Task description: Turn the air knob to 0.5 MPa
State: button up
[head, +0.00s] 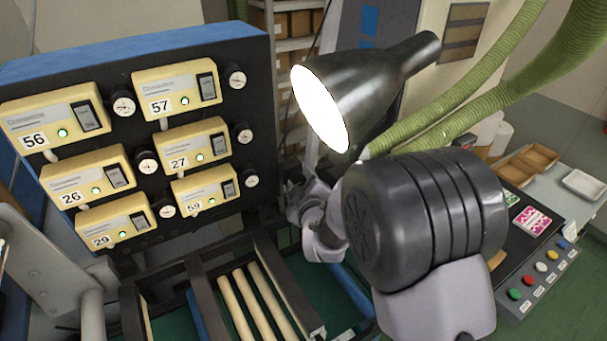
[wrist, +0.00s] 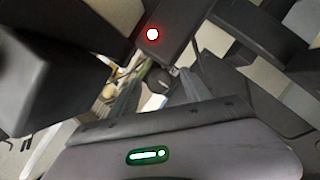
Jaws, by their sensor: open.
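My gripper (head: 298,196) is at the right edge of the dark panel (head: 262,120), seen small and partly hidden by my own arm in the head view. In the wrist view its two fingers (wrist: 158,88) are apart. Between and beyond them is a small dark rounded part with a pale patch, which may be the air knob or its gauge; I cannot tell, nor whether the fingers touch it. No air knob can be made out for certain in the head view. Several round white gauges (head: 124,104) sit beside the yellow units; their readings are too small to read.
Yellow numbered units (head: 178,88) with green lights cover the panel. A black lamp (head: 365,85) and green hoses (head: 440,105) hang close above my arm. Pale rollers (head: 255,300) lie below. A button box (head: 540,275) stands at right. A red light (wrist: 152,34) shows in the wrist view.

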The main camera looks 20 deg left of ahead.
jog(key=shift+w, duration=0.1)
grip_shut()
jog(key=shift+f+m+b, duration=0.15)
jog(key=shift+m+b, duration=0.25)
jog(key=shift+b, duration=0.7)
jog(key=shift+r+g, duration=0.2)
jog(key=shift+g, duration=0.2)
grip_release()
